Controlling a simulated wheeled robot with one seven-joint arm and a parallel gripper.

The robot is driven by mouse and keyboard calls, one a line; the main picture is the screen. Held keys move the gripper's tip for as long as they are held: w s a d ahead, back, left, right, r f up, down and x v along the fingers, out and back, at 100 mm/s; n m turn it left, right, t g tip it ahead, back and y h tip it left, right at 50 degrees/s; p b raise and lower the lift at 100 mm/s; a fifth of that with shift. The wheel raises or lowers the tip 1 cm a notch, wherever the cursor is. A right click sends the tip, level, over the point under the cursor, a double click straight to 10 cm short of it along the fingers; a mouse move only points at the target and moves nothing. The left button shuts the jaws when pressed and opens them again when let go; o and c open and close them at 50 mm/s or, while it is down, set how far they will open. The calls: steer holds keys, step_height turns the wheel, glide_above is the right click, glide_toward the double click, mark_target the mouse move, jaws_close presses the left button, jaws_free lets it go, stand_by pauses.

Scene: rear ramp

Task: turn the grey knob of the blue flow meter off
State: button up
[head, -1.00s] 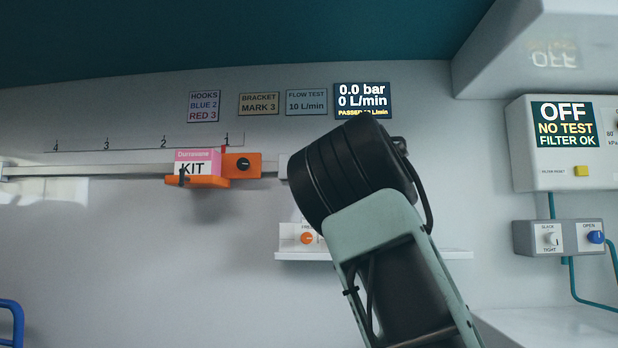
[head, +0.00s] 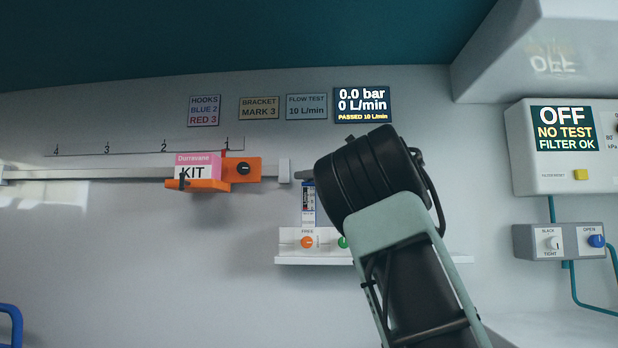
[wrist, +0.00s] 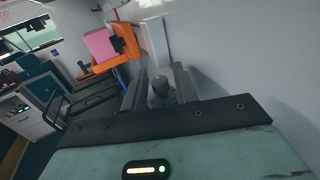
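The blue flow meter (head: 308,196) hangs below the right end of the rail in the head view, a narrow upright body with a blue top and a pale scale tube, partly hidden by my arm. In the wrist view its grey knob (wrist: 160,88) shows as a round dark-grey shape between my fingers. My gripper (wrist: 160,92) has its fingers apart, one on each side of that shape; I see no clear contact. In the head view only a grey tip of my gripper (head: 304,174) shows, near the meter's top. The display (head: 362,103) reads 0.0 bar, 0 L/min, PASSED 10 L/min.
An orange bracket (head: 242,170) with a pink and white KIT box (head: 197,161) sits on the rail (head: 90,172), left of the meter. A white shelf (head: 290,260) with an orange and a green knob lies below. A grey box (head: 567,238) and wall unit (head: 552,178) stand right.

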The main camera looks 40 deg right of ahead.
step_height(320, 180, up, 10)
steer(key=p, duration=0.3)
steer(key=shift+p, duration=0.3)
stand_by(0.7)
